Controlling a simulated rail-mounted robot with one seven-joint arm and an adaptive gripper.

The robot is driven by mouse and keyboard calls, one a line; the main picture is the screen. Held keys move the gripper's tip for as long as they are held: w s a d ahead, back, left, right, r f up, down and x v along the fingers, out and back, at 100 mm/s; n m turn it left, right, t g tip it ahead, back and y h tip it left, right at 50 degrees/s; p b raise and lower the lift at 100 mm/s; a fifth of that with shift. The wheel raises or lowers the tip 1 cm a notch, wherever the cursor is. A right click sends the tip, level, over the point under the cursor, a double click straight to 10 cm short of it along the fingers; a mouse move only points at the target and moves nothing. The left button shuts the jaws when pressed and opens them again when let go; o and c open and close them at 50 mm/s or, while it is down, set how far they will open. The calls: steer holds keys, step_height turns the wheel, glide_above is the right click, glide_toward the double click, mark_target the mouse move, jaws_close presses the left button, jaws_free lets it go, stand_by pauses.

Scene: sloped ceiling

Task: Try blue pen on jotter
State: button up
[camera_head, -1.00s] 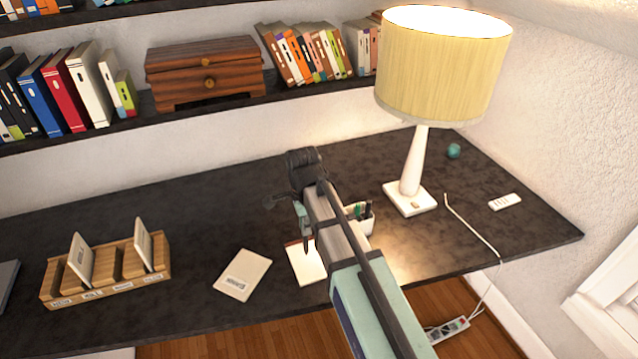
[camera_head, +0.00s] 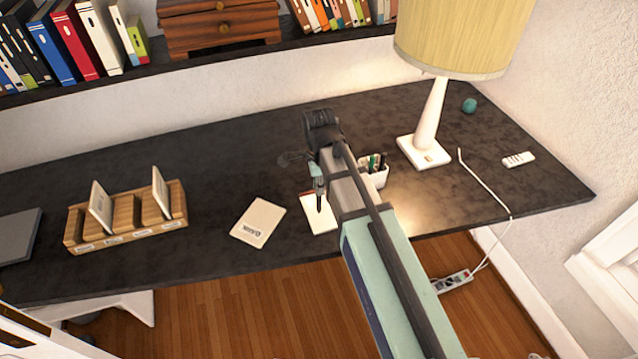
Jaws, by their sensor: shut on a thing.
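A small white pad with a reddish top edge, seemingly the jotter (camera_head: 313,222), lies on the dark desk, partly covered by my arm. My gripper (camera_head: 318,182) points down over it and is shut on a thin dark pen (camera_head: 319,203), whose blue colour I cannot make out. The pen is roughly upright above the pad. I cannot tell whether its tip touches the paper. A white pen cup (camera_head: 376,178) with several pens stands just right of my arm, partly hidden by it.
A cream booklet (camera_head: 258,222) lies left of the pad. A wooden sorter (camera_head: 125,225) with two upright cards stands farther left. A lamp (camera_head: 431,130), white remote (camera_head: 518,159) and teal ball (camera_head: 469,105) are at the right. Bare desk lies behind the booklet.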

steer(key=shift+f+b, duration=0.95)
steer(key=shift+f, duration=1.3)
steer(key=shift+d, duration=0.1)
steer(key=shift+w+d+p, duration=0.1)
steer(key=shift+w+d, duration=0.25)
steer(key=shift+d, duration=0.55)
steer(key=shift+w+d+p, duration=0.15)
steer(key=shift+w+d, duration=0.15)
steer(key=shift+d, duration=0.6)
steer(key=shift+w+d+p, duration=0.1)
steer(key=shift+w+d, duration=0.25)
steer(key=shift+d, duration=0.55)
step_height(320, 180, up, 6)
steer(key=p, duration=0.4)
